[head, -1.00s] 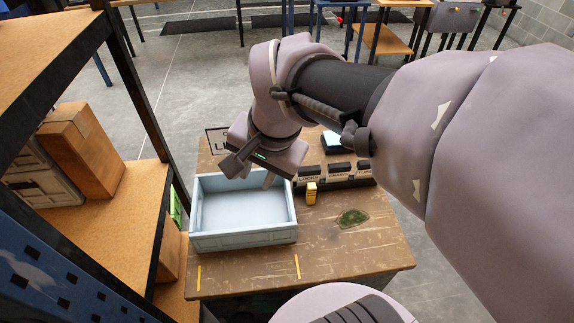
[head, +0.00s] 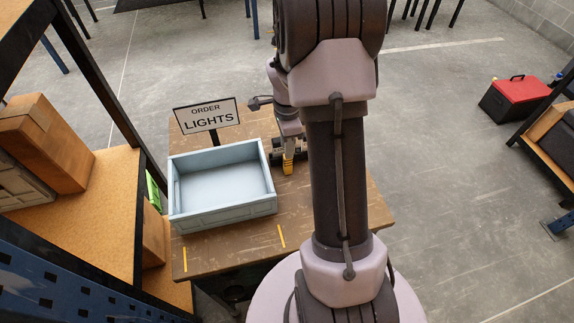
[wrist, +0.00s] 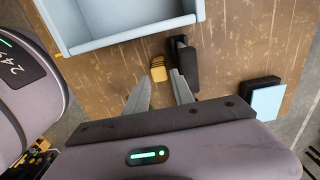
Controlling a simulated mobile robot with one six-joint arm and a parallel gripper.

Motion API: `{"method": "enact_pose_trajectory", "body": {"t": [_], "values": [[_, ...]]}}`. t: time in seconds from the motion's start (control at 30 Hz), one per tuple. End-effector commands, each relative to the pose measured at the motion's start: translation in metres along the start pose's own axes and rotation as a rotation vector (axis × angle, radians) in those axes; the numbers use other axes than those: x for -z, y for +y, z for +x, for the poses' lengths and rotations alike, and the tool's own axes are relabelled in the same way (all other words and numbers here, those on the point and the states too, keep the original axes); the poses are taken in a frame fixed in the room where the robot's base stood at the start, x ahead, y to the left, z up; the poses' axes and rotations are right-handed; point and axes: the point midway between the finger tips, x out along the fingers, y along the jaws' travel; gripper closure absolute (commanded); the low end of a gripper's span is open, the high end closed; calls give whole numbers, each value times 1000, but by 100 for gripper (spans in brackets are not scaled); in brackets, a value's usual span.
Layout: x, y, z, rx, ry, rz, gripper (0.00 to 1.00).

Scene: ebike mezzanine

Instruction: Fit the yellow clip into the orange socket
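The yellow clip (head: 288,165) is on the wooden table, just right of the pale blue tray. It also shows in the wrist view (wrist: 158,69), beside a black block. My gripper (wrist: 161,78) is open and empty, with its two fingers apart. In the wrist view the clip lies just beyond the gap between the fingertips, and the right fingertip overlaps the black block in the picture. In the head view my arm hides part of the gripper and the table's right side. I cannot make out an orange socket in either view now.
The pale blue tray (head: 262,206) is empty. A sign reading "ORDER LIGHTS" (head: 208,118) stands behind it. The black block (wrist: 184,64) is close beside the clip. A light blue and black item (wrist: 264,100) lies farther right. A shelf with boxes (head: 40,145) stands left.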

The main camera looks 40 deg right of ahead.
Motion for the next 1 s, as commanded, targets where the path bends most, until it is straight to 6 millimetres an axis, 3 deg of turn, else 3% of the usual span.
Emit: {"method": "enact_pose_trajectory", "body": {"t": [0.27, 0.47, 0.6, 1.0], "values": [[1, 2, 50, -3, 0, -2, 71], [1, 2, 48, 0, 0, -2, 73], [1, 2, 48, -1, 0, -1, 100], [1, 2, 43, 0, 0, -1, 100]]}}
